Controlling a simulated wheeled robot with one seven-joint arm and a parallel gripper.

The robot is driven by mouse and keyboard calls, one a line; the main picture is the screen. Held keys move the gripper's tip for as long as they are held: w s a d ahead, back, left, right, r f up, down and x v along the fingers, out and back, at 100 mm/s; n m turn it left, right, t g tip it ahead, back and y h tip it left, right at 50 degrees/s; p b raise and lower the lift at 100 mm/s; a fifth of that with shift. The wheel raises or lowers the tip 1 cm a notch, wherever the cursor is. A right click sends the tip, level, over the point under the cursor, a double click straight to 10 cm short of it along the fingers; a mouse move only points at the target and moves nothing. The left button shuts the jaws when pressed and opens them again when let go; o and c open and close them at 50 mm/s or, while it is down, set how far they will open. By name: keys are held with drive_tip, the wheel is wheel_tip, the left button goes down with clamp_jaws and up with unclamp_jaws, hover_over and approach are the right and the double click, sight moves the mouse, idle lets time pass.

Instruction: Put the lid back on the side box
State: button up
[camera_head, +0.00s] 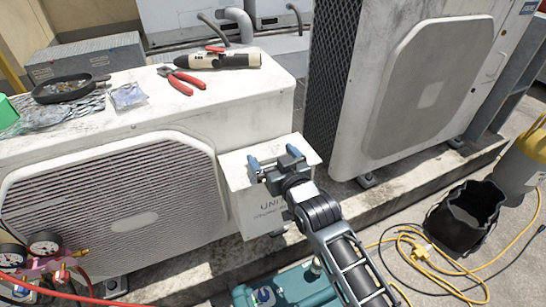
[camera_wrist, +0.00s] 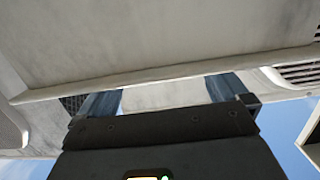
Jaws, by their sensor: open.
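The side box (camera_head: 243,203) is off-white with dark lettering on its front, at the right end of the near condenser. Its pale top (camera_head: 300,152) is partly hidden by my gripper, and I cannot tell the lid apart from the box. My gripper (camera_head: 274,161) is at the box's upper front edge, its blue fingers spread apart. In the wrist view my gripper (camera_wrist: 163,97) is open, with a pale panel (camera_wrist: 170,45) and its straight lip running across just beyond the fingers. I cannot tell whether the fingers touch it.
The near condenser (camera_head: 60,150) carries red-handled pliers (camera_head: 183,82), a cream-and-black tool (camera_head: 225,61), a dark pan (camera_head: 65,88) and small bags. A taller condenser (camera_head: 400,90) stands right. A black bucket (camera_head: 468,217), yellow cable (camera_head: 425,252) and teal case (camera_head: 285,290) occupy the floor.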

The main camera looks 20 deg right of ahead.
drive_tip(key=shift+s, duration=0.1)
drive_tip(key=s+r+g+p, duration=0.1)
drive_tip(key=s+r, duration=0.1)
drive_tip(key=s, duration=3.7)
drive_tip(key=s+r, duration=0.7)
drive_tip(key=s, duration=0.2)
wheel_tip(320, 180, up, 15)
drive_tip(key=p, duration=1.5)
drive_tip(key=shift+w+f, duration=0.2)
drive_tip(key=shift+w, duration=0.1)
